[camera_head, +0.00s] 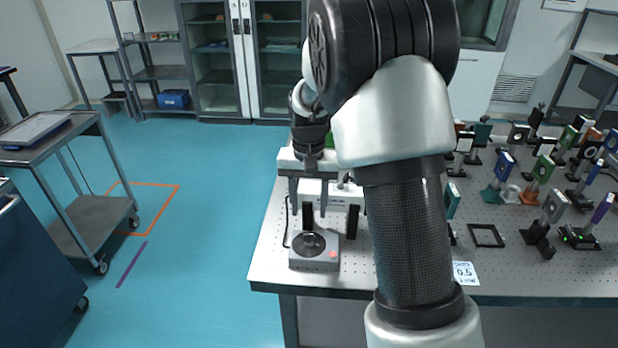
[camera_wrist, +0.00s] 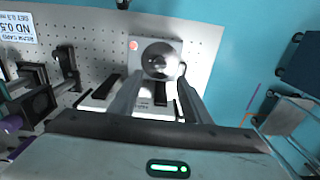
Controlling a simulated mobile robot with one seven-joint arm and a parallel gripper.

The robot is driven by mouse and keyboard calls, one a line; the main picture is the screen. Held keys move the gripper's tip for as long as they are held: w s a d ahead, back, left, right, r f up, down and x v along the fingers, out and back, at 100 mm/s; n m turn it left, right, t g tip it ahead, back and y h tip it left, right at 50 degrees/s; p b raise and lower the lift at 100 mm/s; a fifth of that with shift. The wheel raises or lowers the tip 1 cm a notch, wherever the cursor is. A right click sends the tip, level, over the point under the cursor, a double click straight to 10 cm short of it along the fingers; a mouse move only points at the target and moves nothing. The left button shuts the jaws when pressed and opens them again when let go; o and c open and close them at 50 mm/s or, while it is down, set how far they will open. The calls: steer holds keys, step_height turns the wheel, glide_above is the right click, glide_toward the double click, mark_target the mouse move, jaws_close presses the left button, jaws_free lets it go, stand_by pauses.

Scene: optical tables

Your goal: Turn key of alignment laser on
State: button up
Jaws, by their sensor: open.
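A white box-shaped device (camera_head: 336,192) with dark lettering stands on two black supports near the left end of the optical table (camera_head: 268,262). It may be the alignment laser, but I cannot make out a key on it. My arm hides part of the device's right side.
A grey box (camera_head: 314,252) with a round dark top and a red button sits in front of the device. Mounted optics (camera_head: 540,170) crowd the table's right side. An ND 0.5 card (camera_head: 466,273) lies near the front edge. A cart (camera_head: 75,225) stands left, across open floor.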

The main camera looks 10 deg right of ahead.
step_height(320, 180, up, 9)
steer(key=shift+f, duration=0.15)
steer(key=s+r+n+t+p, duration=0.2)
steer(key=s+r+t+p, duration=0.15)
steer(key=s+r, duration=0.95)
steer(key=s+r+n+t+p, duration=0.1)
steer(key=s+t+p, duration=0.1)
steer(key=s, duration=1)
steer(key=shift+s+n, duration=0.25)
steer(key=shift+n, duration=0.15)
steer(key=shift+d, duration=0.1)
